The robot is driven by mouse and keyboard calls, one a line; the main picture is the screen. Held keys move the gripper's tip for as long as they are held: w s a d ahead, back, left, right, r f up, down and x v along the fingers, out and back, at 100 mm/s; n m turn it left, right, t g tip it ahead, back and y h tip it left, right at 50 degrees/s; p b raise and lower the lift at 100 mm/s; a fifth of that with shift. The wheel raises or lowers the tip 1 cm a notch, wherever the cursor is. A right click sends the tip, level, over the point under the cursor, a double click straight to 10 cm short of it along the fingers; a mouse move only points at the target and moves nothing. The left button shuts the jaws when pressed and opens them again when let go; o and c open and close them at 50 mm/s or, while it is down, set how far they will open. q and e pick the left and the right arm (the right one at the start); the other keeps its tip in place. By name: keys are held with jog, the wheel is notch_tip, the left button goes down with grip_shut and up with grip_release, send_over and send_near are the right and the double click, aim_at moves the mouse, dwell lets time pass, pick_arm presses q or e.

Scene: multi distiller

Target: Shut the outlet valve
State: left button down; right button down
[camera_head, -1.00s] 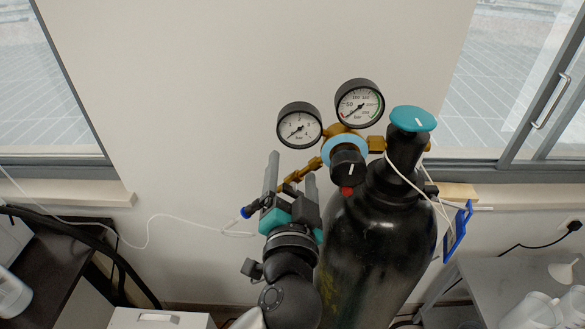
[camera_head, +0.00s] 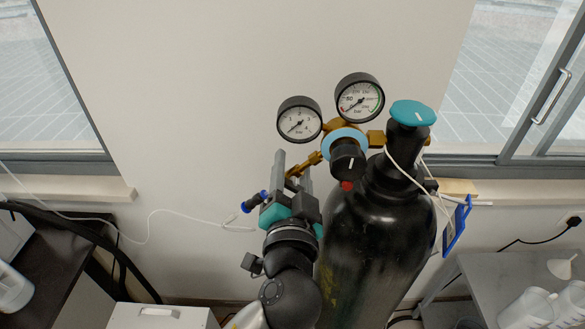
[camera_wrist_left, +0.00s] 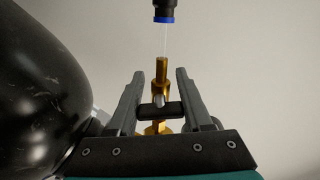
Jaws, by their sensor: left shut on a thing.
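The outlet valve is a small brass fitting with a short black handle (camera_wrist_left: 158,109), seen in the wrist view. It sits at the end of the brass arm (camera_head: 312,160) on the left of the regulator on a black gas cylinder (camera_head: 372,245). My left gripper (camera_head: 293,164) is at this valve. In the wrist view its fingers (camera_wrist_left: 160,76) stand on both sides of the handle and are shut on it. The handle lies crosswise between the fingers. In the head view the fingers hide most of the valve.
Two round gauges (camera_head: 300,119) (camera_head: 360,99) and a black regulator knob (camera_head: 348,161) are close by on the right. A teal cylinder knob (camera_head: 412,113) tops the cylinder. A blue-ended black fitting (camera_head: 256,199) with a thin white tube is left of the gripper. The wall behind is bare.

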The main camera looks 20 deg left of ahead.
pick_arm(q)
jog(key=shift+m+p, duration=0.4)
jog(key=shift+m, duration=0.4)
jog(key=shift+c, duration=1.6)
grip_release()
